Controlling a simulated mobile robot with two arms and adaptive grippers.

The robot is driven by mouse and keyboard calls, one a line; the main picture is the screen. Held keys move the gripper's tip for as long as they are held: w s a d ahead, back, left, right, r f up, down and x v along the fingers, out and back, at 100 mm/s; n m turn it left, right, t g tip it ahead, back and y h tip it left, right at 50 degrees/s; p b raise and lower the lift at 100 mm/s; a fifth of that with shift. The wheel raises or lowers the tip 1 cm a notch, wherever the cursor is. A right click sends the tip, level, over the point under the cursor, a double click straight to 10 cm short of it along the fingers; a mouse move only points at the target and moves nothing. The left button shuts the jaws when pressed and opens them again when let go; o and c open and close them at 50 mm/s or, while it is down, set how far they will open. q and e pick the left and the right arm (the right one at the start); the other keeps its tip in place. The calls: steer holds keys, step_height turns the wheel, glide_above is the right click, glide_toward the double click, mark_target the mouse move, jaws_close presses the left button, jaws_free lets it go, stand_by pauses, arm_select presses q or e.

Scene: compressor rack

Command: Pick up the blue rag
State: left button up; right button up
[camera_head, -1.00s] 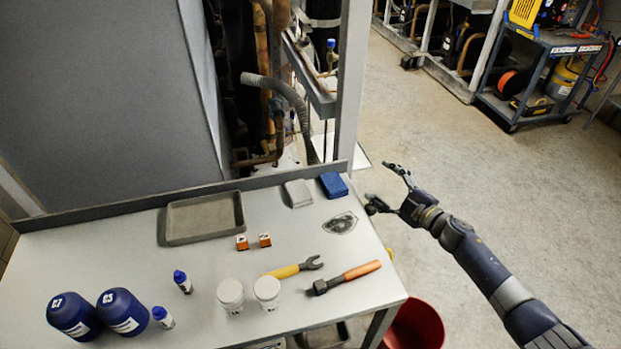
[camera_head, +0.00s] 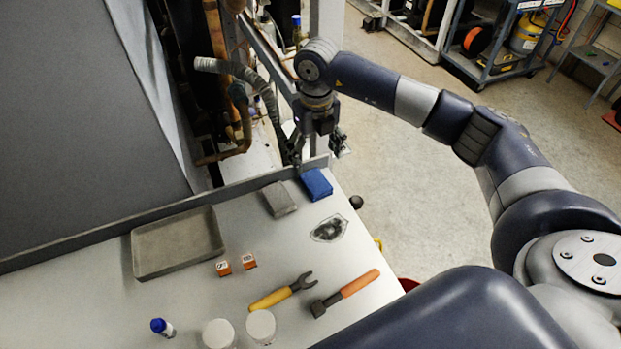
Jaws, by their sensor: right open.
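The blue rag (camera_head: 316,185) is a small folded block lying near the back right corner of the grey workbench (camera_head: 225,285), next to a grey folded cloth (camera_head: 279,198). My right gripper (camera_head: 318,153) points down above and just behind the blue rag, at the bench's back edge. Its fingers are apart and empty, and the rag lies clear of them in the picture. The exact height above the rag is hard to tell. My left gripper is not in view.
A grey tray (camera_head: 178,243), two small orange boxes (camera_head: 236,264), a yellow-handled wrench (camera_head: 281,291), an orange-handled hammer (camera_head: 345,292) and white jars (camera_head: 261,326) share the bench. A raised lip runs along its back. Pipes and a rack post (camera_head: 327,22) stand close behind my gripper.

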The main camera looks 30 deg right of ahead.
mark_target(316, 182)
steer(key=f, duration=0.3)
steer(key=shift+s+f+p, duration=0.2)
steer(key=shift+f+p, duration=0.05)
steer(key=shift+p, duration=0.1)
steer(key=shift+w+f+p, duration=0.15)
steer(key=shift+f+p, duration=0.3)
steer(key=shift+f, duration=0.2)
step_height(316, 182, down, 4)
steer(key=shift+w+r+p, duration=0.1)
steer(key=shift+r+p, duration=0.1)
steer(key=shift+p, duration=0.55)
steer(key=shift+d+f, duration=0.1)
steer(key=shift+f, duration=0.3)
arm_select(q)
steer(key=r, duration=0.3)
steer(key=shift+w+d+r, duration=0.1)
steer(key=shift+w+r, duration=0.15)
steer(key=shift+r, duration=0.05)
arm_select(e)
steer(key=shift+c, duration=0.6)
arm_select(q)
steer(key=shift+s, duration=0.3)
arm_select(e)
steer(key=c, duration=1)
